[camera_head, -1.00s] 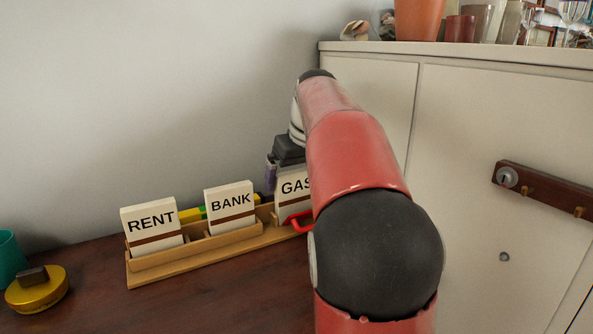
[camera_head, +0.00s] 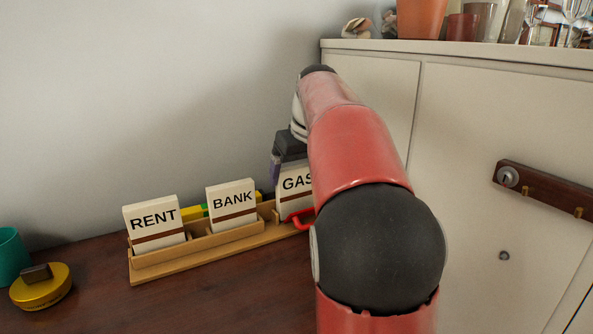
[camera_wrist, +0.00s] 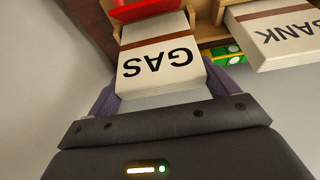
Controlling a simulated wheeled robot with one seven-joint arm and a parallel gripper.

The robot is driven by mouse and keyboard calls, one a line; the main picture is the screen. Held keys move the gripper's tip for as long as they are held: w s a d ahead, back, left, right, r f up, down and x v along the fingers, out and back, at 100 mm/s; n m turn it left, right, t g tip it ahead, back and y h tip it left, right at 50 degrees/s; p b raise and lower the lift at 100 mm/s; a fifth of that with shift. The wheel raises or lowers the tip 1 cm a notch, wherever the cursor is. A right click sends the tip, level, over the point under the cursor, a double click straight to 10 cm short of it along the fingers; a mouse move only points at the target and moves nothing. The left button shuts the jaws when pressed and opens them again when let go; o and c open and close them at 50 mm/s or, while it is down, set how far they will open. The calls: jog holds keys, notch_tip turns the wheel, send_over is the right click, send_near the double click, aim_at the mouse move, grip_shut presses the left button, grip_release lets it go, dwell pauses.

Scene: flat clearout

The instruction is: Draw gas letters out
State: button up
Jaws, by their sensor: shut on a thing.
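The gas letters (camera_head: 294,187), a white bundle with a brown band marked GAS, stand at the right end of the wooden letter rack (camera_head: 187,263), partly hidden behind my arm. In the wrist view the gas letters (camera_wrist: 158,62) sit between the purple fingers of my gripper (camera_wrist: 160,90), which is shut on them. The lower end of the bundle is still at the rack. The bank letters (camera_head: 232,205) and the rent letters (camera_head: 154,225) stand in the rack to the left. The bank letters also show in the wrist view (camera_wrist: 284,36).
A red object (camera_head: 297,216) is at the front of the gas letters. Yellow and green things (camera_head: 194,212) lie behind the rack. A gold round tin (camera_head: 41,288) and a teal cup (camera_head: 12,255) stand at the left. A white cabinet (camera_head: 470,150) bounds the right.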

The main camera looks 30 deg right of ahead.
jog(key=shift+r+p, duration=1.25)
jog(key=shift+r, duration=0.05)
jog(key=shift+r+p, duration=0.5)
jog(key=shift+p, duration=0.1)
jog(key=shift+r+p, duration=0.75)
jog(key=shift+r, duration=1.2)
